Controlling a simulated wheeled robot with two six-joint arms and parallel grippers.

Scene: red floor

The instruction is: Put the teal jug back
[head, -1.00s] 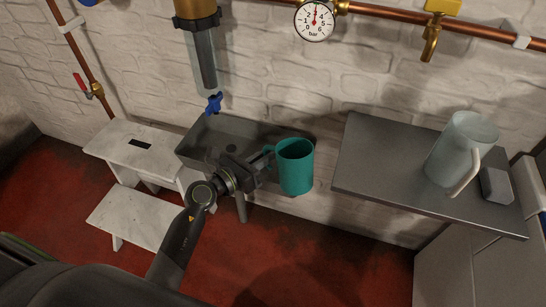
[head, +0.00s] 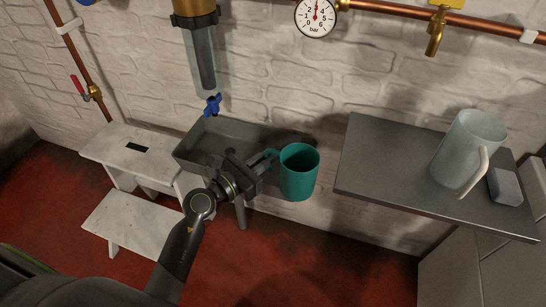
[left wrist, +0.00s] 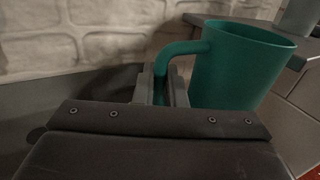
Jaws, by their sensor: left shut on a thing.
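The teal jug (head: 299,174) is upright in the head view, at the right end of the grey trough and left of the grey shelf. My left gripper (head: 268,160) is shut on its handle, which points left. In the left wrist view the jug (left wrist: 240,68) fills the upper right, and the gripper's fingers (left wrist: 160,88) close around the handle. The jug looks empty at the rim; its bottom is hidden in the wrist view. My right gripper is not in view.
The grey shelf (head: 390,170) holds a pale translucent jug (head: 467,150) and a small grey block (head: 505,186) at its right; its left part is bare. The trough (head: 215,140) sits under a filter with a blue tap (head: 212,106). A white step stool (head: 130,215) stands left.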

